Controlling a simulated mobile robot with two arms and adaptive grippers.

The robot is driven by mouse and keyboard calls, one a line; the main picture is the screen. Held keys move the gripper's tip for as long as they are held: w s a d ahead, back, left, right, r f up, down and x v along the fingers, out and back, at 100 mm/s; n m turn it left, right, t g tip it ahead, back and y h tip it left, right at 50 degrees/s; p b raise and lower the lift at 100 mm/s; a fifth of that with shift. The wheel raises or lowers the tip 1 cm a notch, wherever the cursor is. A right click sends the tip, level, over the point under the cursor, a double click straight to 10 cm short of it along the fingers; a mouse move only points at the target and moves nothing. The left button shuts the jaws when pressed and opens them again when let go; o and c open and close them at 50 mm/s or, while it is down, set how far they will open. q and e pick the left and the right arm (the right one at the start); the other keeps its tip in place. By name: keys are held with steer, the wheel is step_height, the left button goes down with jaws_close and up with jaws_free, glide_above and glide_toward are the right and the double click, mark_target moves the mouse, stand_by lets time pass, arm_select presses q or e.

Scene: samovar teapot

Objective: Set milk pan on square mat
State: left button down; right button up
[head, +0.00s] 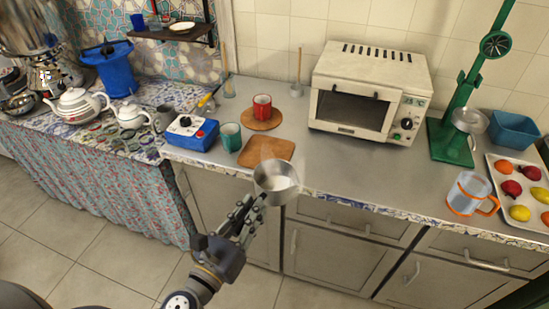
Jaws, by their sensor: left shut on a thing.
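The milk pan (270,172) is a small metal pan, and its inside shows a pale area. My left gripper (252,203) is shut on the milk pan, at its near-left side; the fingers partly hide the place of the grip. The pan appears in front of the square mat, overlapping the counter's front edge in the picture. I cannot tell its exact height. The square mat (266,148) is flat brown wood and lies bare on the counter; the pan covers part of its near edge in this view. My right gripper is not in view.
A green cup (231,137) stands just left of the square mat. A red mug (262,106) stands behind on a round mat (247,119). A blue burner box (190,133) is at left, a white toaster oven (367,93) at right. The counter (340,165) right of the mat is clear.

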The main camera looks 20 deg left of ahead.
mark_target(257, 175)
arm_select(q)
steer(key=w+a+f+h+b, duration=0.1)
steer(key=w, duration=0.3)
steer(key=w+a+f+m+h+b, duration=0.1)
steer(key=w+f, duration=0.1)
steer(key=w, duration=0.3)
steer(key=w+a+f+m+g+h+b, duration=0.1)
steer(key=w, duration=0.4)
steer(key=shift+a+f+h, duration=0.25)
steer(key=shift+a+h, duration=0.05)
steer(key=shift+a, duration=0.1)
steer(key=w+a+r+b, duration=0.3)
steer(key=w+a+r, duration=0.3)
steer(key=w+a, duration=0.25)
step_height(257, 175, down, 10)
steer(key=shift+w, duration=0.45)
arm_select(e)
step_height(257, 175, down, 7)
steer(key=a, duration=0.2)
arm_select(q)
steer(key=shift+d+f+b, duration=0.1)
steer(key=shift+b, duration=0.25)
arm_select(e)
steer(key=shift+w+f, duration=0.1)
